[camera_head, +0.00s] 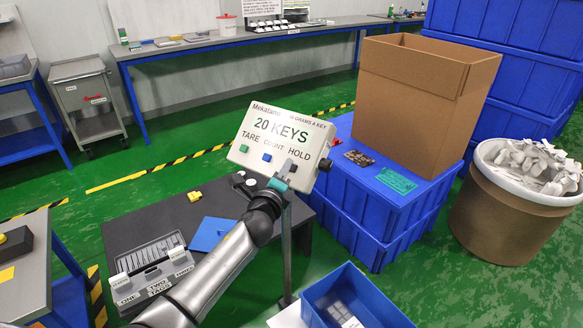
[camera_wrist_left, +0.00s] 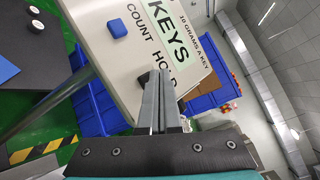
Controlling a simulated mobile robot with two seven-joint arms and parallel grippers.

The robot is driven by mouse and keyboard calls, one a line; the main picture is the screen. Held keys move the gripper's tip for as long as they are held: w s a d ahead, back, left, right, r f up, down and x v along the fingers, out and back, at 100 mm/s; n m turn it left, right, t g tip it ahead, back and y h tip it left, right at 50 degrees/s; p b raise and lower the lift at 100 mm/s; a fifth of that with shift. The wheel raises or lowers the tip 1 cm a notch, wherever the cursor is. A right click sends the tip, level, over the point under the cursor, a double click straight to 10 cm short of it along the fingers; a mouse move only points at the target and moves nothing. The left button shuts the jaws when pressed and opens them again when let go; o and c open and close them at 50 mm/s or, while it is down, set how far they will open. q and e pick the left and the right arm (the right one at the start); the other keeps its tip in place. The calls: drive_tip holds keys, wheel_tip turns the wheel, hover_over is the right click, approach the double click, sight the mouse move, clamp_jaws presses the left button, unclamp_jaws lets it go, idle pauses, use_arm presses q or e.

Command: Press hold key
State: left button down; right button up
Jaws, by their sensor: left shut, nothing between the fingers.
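A tilted white display panel (camera_head: 275,145) on a post reads "20 KEYS", with TARE, COUNT and HOLD labels above its keys. A green key (camera_head: 243,148) is under TARE and a blue key (camera_head: 267,157) under COUNT. The blue key also shows in the left wrist view (camera_wrist_left: 117,28). My left gripper (camera_head: 287,169) is shut and empty, its fingertips at the panel below HOLD. In the left wrist view, a dark hold key (camera_wrist_left: 143,77) shows beside the fingertips (camera_wrist_left: 158,73), partly hidden. I cannot tell whether they touch it. My right gripper is out of view.
Behind the panel, an open cardboard box (camera_head: 415,95) stands on blue crates (camera_head: 375,215). A drum (camera_head: 505,215) holding a heap of pale pieces is at the right. A dark table (camera_head: 125,235) with a grey tray is below left. A blue bin (camera_head: 350,295) is in front.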

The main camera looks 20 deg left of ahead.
use_arm(q)
drive_tip(key=shift+w+f, duration=0.1)
drive_tip(key=shift+w+f+b, duration=0.2)
drive_tip(key=shift+w+b, duration=0.05)
drive_tip(key=shift+b, duration=0.1)
drive_tip(key=shift+w+d+f+b, duration=0.1)
drive_tip(key=shift+w+f+b, duration=0.1)
drive_tip(key=shift+f+b, duration=0.1)
idle(0.5)
drive_tip(key=shift+r, duration=0.1)
drive_tip(key=shift+s+r+p, duration=0.5)
drive_tip(key=shift+s+p, duration=0.05)
drive_tip(key=shift+p, duration=0.2)
drive_tip(key=s+r+p, duration=0.1)
drive_tip(key=p, duration=0.1)
drive_tip(key=s+a+r+p, duration=0.1)
drive_tip(key=s+r+p, duration=0.1)
drive_tip(key=shift+s+r+p, duration=0.25)
drive_tip(key=shift+r+p, duration=0.05)
